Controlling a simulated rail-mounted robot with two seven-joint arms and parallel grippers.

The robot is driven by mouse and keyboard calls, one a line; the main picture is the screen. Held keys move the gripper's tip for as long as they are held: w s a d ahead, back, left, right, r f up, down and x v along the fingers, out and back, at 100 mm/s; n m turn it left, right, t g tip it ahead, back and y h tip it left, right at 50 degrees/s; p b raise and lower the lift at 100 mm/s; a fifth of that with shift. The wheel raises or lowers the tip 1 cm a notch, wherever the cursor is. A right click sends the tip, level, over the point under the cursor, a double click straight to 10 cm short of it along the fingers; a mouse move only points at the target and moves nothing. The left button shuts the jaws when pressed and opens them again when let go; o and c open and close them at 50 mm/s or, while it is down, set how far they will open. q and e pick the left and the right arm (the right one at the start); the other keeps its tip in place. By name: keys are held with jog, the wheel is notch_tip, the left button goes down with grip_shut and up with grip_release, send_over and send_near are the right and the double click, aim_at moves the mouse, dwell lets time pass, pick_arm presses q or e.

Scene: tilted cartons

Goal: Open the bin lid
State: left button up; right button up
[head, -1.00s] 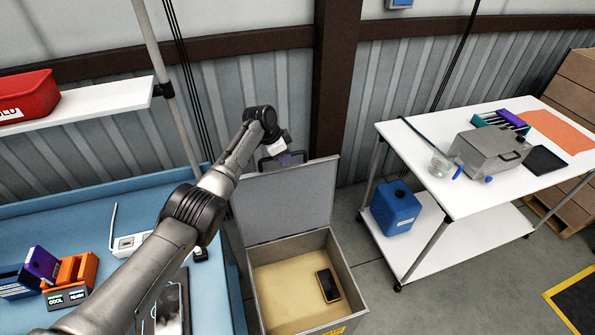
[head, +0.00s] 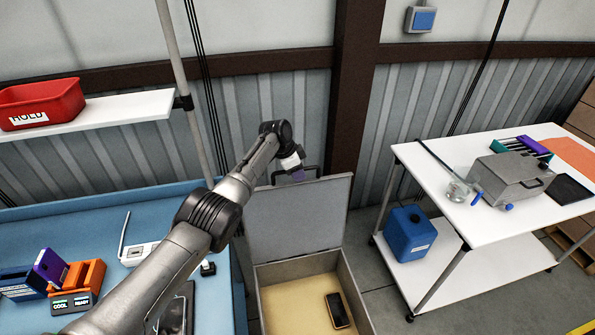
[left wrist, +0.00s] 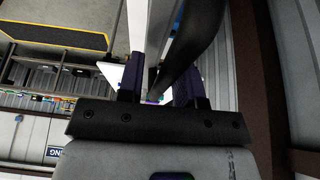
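The bin (head: 352,284) stands open on the floor at lower middle in the head view. Its grey lid (head: 297,222) stands about upright at the back of the bin, with a dark handle (head: 317,169) at its top edge. My left gripper (head: 297,175) is at this handle, behind the lid's top edge. In the left wrist view my left fingers (left wrist: 157,88) stand apart, with the dark handle (left wrist: 196,38) running between them. Whether they grip it is unclear. A dark phone (head: 338,310) lies inside the bin. My right gripper is out of view.
A blue workbench (head: 75,228) is left of the bin, under a white shelf with a red tray (head: 42,102). A white table (head: 440,185) with a grey case (head: 507,177) is at right, a blue canister (head: 410,235) on its lower shelf. The wall is close behind the lid.

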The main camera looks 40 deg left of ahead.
pick_arm(q)
jog(key=shift+o, duration=0.4)
jog(key=shift+r, duration=0.15)
jog(key=shift+a+r, duration=0.1)
jog(key=shift+r, duration=0.15)
jog(key=p+v, duration=0.1)
jog(key=v, duration=1.2)
jog(key=shift+s, duration=0.2)
